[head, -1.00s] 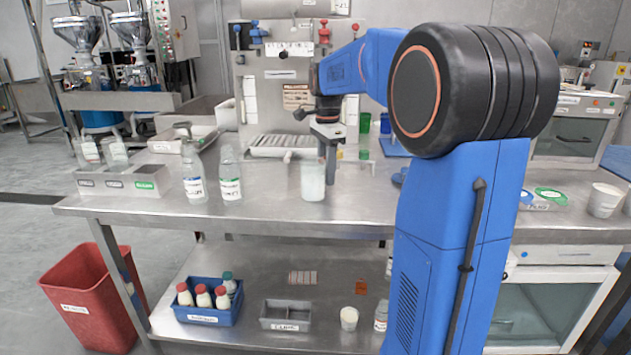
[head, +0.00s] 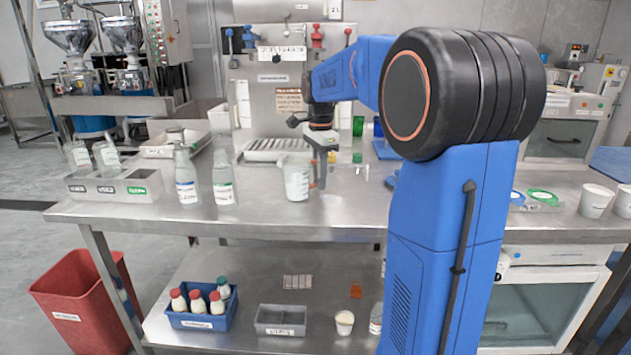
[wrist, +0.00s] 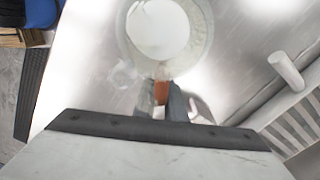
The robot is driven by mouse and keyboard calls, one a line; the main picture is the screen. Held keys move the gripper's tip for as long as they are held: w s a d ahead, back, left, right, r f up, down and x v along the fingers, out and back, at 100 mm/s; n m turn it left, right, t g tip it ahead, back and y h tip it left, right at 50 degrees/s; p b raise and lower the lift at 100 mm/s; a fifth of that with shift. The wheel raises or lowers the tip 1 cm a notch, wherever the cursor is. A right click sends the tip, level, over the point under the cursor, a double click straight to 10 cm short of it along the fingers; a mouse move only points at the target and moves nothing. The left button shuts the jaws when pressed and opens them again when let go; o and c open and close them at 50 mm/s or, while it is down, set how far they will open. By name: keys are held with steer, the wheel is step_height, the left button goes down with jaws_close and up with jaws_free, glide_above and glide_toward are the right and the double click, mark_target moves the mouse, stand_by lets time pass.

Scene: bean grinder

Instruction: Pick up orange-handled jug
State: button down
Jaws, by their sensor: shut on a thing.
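The jug (head: 297,181) is clear with whitish contents and a label, and stands upright at the middle of the steel table in the head view. Its orange handle (head: 314,178) is on its right side. My gripper (head: 321,172) points down beside the jug and is shut on the handle. The wrist view shows the jug (wrist: 205,30) from above, with the orange handle (wrist: 161,92) between the fingers of my gripper (wrist: 168,102). I cannot tell whether the jug's base touches the table.
Two clear bottles (head: 224,180) stand left of the jug, near a grey labelled rack (head: 117,187). A slatted tray (head: 270,151) lies behind. White cups (head: 594,201) stand at the right. The lower shelf (head: 230,262) holds a blue crate (head: 203,320). The table front is clear.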

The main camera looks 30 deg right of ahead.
steer(key=shift+r, duration=0.2)
steer(key=shift+r, duration=4.75)
